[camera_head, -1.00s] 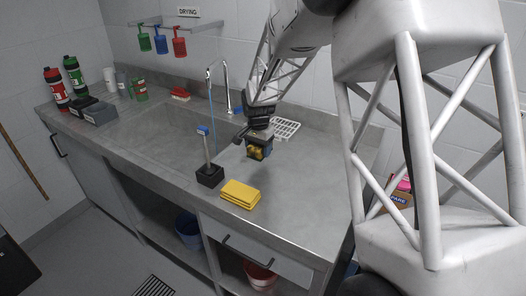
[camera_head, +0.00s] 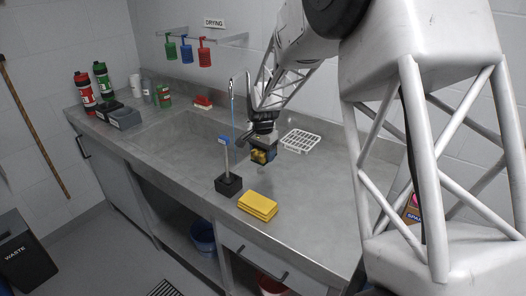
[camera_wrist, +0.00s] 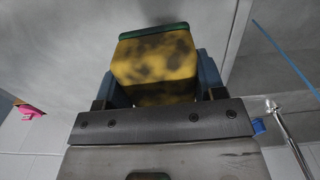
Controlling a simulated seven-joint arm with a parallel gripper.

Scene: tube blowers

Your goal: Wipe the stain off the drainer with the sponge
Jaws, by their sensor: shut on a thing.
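My gripper (camera_head: 262,151) is shut on the sponge (camera_head: 259,157) above the steel worktop. In the wrist view the sponge (camera_wrist: 155,60) is yellow with dark blotches and a green layer, held between the two blue-grey fingers of my gripper (camera_wrist: 157,82). A white slotted rack (camera_head: 300,140), which looks like the drainer, lies on the worktop to the right of and behind my gripper, apart from the sponge. I cannot make out a stain on it at this size.
A black block with an upright stick (camera_head: 228,185) and folded yellow cloths (camera_head: 258,205) stand at the front edge. The tap (camera_head: 233,105) is just left of my gripper. A red brush (camera_head: 203,102) and bottles (camera_head: 84,90) are farther left. The right worktop is mostly clear.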

